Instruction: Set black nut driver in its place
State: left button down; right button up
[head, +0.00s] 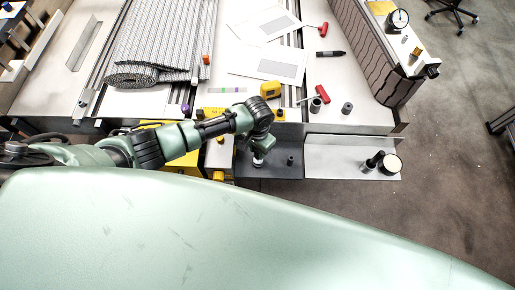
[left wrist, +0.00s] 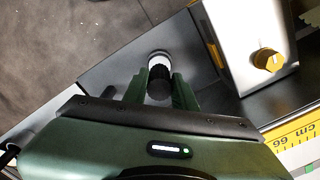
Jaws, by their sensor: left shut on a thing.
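My left gripper (head: 259,156) is over the dark grey shelf (head: 276,174) at the front of the bench. In the left wrist view its two green fingers (left wrist: 160,86) are shut on an upright, cylindrical thing with a black body and a pale end, seen nearly end-on; I take it to be the black nut driver (left wrist: 159,62). In the head view only its pale end shows (head: 257,162) under the gripper. I cannot tell if it touches the shelf. My right gripper is not in view.
A small dark post (head: 290,160) stands on the shelf. A light grey shelf (head: 330,160) to the right holds a black item and a round cream-topped thing (head: 392,164). A white box with a yellow knob (left wrist: 267,60) stands close beside the gripper. Red-handled tools (head: 323,94) lie on the bench.

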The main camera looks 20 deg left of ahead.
pick_arm(q)
jog(key=shift+f, duration=0.2)
jog(key=c, duration=1.1)
grip_release()
jog(key=shift+o, duration=0.2)
notch_tip(320, 180, up, 8)
jog(key=shift+f, duration=0.1)
